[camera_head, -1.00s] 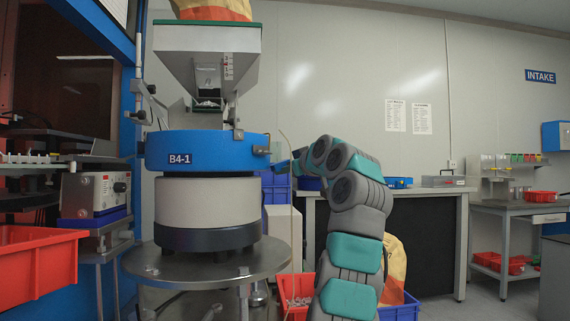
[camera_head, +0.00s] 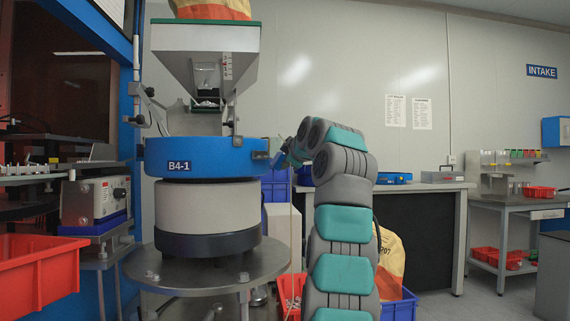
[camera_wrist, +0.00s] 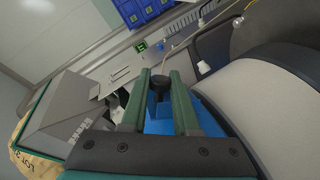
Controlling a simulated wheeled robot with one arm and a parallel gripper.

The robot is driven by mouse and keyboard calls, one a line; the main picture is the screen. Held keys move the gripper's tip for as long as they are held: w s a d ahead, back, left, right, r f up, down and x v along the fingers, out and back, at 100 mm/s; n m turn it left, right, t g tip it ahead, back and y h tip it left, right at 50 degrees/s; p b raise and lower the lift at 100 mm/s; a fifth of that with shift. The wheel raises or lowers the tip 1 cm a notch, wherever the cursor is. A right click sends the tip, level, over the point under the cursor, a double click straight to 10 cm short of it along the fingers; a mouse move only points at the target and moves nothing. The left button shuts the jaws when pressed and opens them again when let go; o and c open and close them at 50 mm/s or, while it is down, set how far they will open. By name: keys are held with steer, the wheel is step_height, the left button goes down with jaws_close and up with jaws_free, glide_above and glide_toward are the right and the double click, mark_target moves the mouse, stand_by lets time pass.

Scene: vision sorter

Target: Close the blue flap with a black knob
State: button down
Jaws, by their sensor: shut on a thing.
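A black knob (camera_wrist: 160,84) shows between my gripper's two green fingers in the wrist view. A blue surface (camera_wrist: 158,122), seemingly the flap, shows just behind the knob between the fingers. My gripper (camera_wrist: 160,78) is shut on the knob. In the head view my gripper (camera_head: 281,157) is at the right side of the blue ring (camera_head: 205,155) labelled B4-1. There the knob and the flap's outline are too small and covered to make out, so I cannot tell how far open the flap is.
A grey hopper (camera_head: 207,70) stands above the ring, and a pale drum (camera_head: 208,205) is below it on a round metal table (camera_head: 170,268). A red bin (camera_head: 38,272) is at the left. A workbench (camera_head: 400,188) stands behind my arm.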

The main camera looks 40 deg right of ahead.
steer(key=shift+w+a, duration=0.1)
stand_by(0.6)
steer(key=c, duration=0.7)
jaws_free()
steer(key=shift+o, duration=0.2)
steer(key=b+v, duration=0.2)
steer(key=v, duration=0.6)
steer(key=shift+w, duration=0.1)
